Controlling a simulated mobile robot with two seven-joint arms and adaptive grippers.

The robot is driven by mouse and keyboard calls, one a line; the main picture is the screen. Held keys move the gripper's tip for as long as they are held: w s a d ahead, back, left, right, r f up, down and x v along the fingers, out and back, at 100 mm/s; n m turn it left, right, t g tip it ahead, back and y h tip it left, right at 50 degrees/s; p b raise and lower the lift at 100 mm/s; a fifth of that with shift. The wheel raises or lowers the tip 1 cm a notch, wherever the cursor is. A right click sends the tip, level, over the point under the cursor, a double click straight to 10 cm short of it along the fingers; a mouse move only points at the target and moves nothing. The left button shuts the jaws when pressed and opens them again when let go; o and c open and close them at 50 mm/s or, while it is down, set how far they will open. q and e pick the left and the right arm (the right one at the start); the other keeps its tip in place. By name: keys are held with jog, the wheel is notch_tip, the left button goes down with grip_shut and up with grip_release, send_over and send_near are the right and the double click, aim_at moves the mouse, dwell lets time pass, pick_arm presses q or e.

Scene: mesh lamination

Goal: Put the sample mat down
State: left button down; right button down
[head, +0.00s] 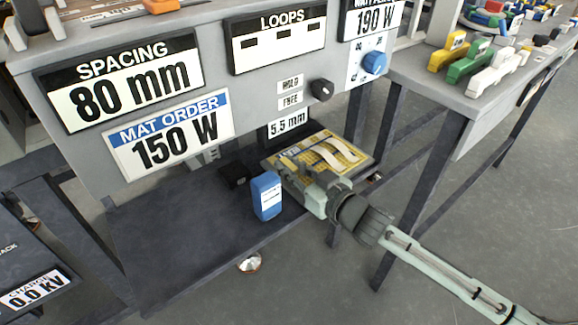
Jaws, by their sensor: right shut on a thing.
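The sample mat (347,151) is a flat yellow rectangle with a grid and pale curved strips on it. It lies about level at the right end of the dark low shelf (180,240), under the front panel of the bench. I cannot tell whether it rests on the shelf or hangs just above it. My right gripper (288,172) reaches in from the lower right and is shut on the mat's near left part. The fingertips are partly hidden against the mat. My left gripper is not in view.
A blue block with a white label (266,199) stands on the shelf left of my right gripper, with a small black box (234,174) behind it. The shelf's left part is clear. The grey panel (222,85) with signs and knobs overhangs the shelf. A table leg (428,190) stands right.

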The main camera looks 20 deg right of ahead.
jog(key=shift+f, duration=0.1)
jog(key=c, duration=1.5)
grip_release()
jog(key=v, duration=1.2)
